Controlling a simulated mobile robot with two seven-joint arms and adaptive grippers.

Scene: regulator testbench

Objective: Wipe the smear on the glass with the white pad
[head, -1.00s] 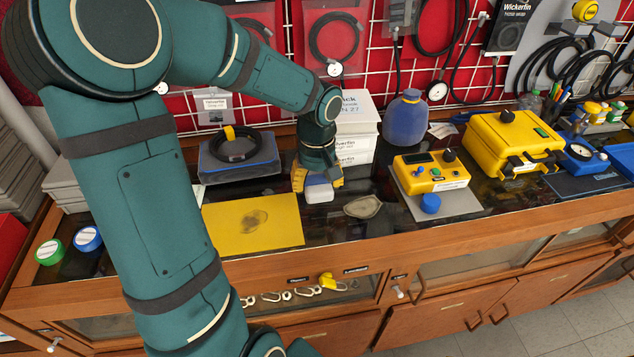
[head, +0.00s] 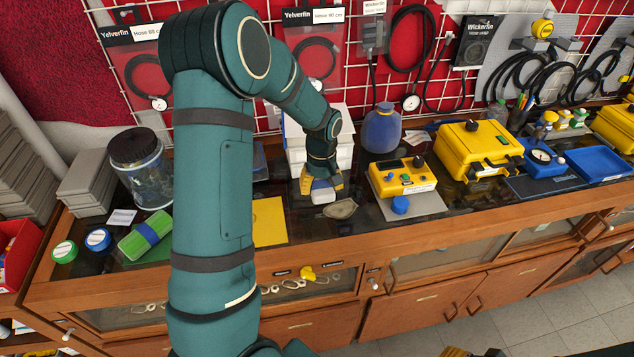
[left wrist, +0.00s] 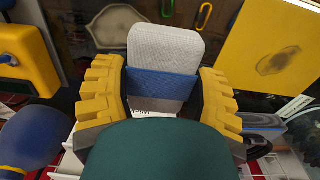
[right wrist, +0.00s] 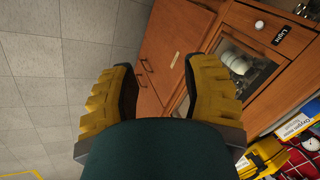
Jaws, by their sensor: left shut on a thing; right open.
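The white pad (head: 323,195) has a blue band and is held in my left gripper (head: 321,186). In the left wrist view the pad (left wrist: 165,48) sits between the yellow fingers, which are shut on its blue part. The smear (head: 341,209) is a pale greyish patch on the dark glass top (head: 310,232), just right of the pad. It also shows in the left wrist view (left wrist: 98,38), left of the pad. I cannot tell whether the pad touches the glass. My right gripper (right wrist: 157,92) is open and empty, in front of the cabinet doors above the floor.
A yellow sheet (head: 268,215) lies left of the pad; its dark mark shows in the left wrist view. Right of the smear stand a yellow control box (head: 403,178) on a grey mat and a blue knob (head: 400,204). A blue bottle (head: 382,130) and white boxes (head: 297,150) stand behind.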

